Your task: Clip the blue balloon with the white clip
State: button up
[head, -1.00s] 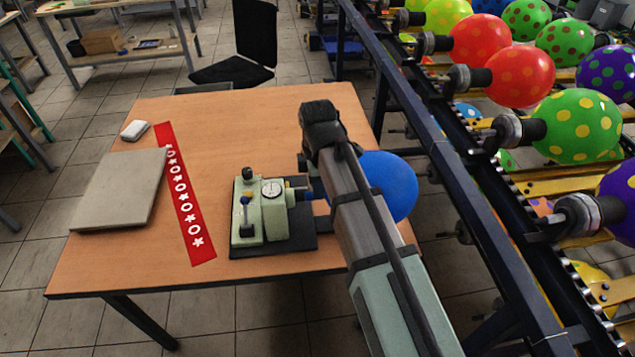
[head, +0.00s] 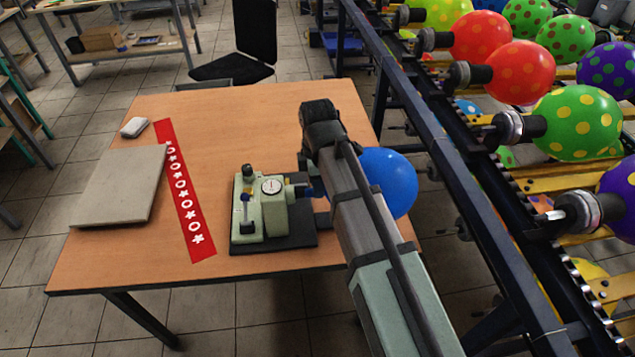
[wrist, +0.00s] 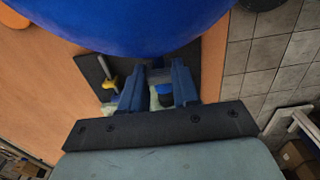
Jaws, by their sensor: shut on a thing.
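The blue balloon (head: 392,181) is inflated beside the green inflating device (head: 262,207) on the table. My arm covers its left part in the head view. In the wrist view the balloon (wrist: 140,22) fills the top, just beyond my gripper (wrist: 158,82). The gripper's blue fingers point at the underside of the balloon, near its neck. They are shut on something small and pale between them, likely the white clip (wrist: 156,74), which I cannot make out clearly. The balloon's neck and its contact with the clip are hidden.
A red strip (head: 184,190) with white shapes lies on the table, beside a grey board (head: 118,187) and a small white block (head: 134,127). A conveyor frame (head: 455,180) with dotted balloons runs along the right. The table's back middle is clear.

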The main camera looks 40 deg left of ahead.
jog(key=shift+f, duration=0.35)
dwell(0.6)
jog(key=o, duration=0.9)
jog(key=shift+r, duration=4.55)
jog(key=shift+w, duration=0.1)
